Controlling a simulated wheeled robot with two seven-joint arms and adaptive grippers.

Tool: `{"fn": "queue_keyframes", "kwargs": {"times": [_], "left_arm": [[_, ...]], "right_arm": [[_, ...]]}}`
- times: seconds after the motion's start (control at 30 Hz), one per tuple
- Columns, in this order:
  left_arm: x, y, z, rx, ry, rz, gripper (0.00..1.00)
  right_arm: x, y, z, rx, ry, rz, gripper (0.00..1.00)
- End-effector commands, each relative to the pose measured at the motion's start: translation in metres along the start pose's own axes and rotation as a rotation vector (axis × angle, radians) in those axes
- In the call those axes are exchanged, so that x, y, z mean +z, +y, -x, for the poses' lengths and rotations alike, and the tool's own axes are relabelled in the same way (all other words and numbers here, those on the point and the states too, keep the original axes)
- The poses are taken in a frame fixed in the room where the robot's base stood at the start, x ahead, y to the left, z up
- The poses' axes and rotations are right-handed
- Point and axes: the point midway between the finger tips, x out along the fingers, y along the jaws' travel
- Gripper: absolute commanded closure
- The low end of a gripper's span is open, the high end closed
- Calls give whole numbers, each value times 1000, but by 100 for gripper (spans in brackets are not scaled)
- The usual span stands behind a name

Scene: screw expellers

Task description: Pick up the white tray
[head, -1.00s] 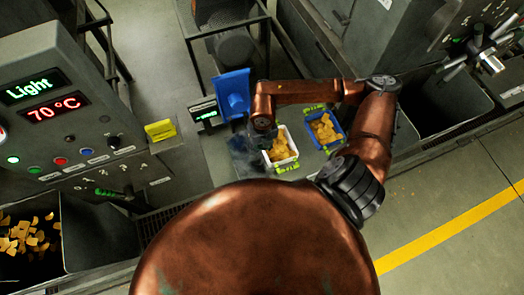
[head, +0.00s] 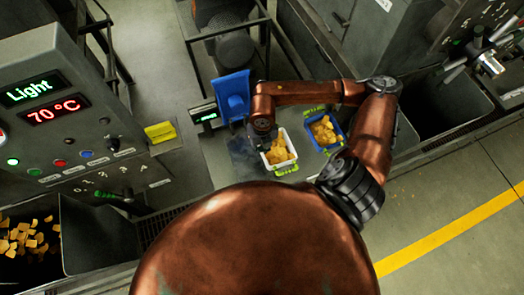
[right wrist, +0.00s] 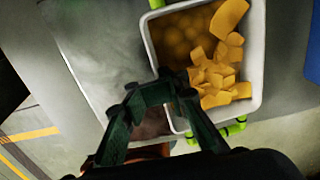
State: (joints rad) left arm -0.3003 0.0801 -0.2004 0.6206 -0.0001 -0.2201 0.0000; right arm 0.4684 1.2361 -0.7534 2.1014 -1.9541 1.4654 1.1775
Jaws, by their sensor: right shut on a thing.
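The white tray (head: 283,167) is a small box with yellow pieces inside and green handles, at the middle of the head view. It also shows in the right wrist view (right wrist: 257,55), upper middle. My right gripper (head: 263,137) is at the tray's left side in the head view. In the right wrist view the dark green fingers (right wrist: 160,82) meet at the tray's left wall near a corner and are shut on it. The fingertips' exact hold on the wall is partly hidden. My left gripper is not in view.
A blue tray (head: 338,138) of yellow pieces stands close to the right of the white tray. A blue-topped scale (head: 233,93) with a green display stands behind left. A control panel machine (head: 60,110) is at left.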

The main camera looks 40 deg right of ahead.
Motion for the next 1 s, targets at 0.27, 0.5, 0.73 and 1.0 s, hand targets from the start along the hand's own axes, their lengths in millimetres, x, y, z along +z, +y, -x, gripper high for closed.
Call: {"fn": "queue_keyframes", "kwargs": {"times": [0.27, 0.5, 0.73, 1.0], "left_arm": [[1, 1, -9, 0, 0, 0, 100], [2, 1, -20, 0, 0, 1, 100], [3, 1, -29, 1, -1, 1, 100], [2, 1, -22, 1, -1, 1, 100]], "right_arm": [[-9, -7, 36, -2, -4, 0, 100], [-44, -27, 82, -6, -4, 1, 100], [-77, -45, 99, -7, -1, -1, 100], [-101, -57, 113, -5, 1, -2, 100]]}}
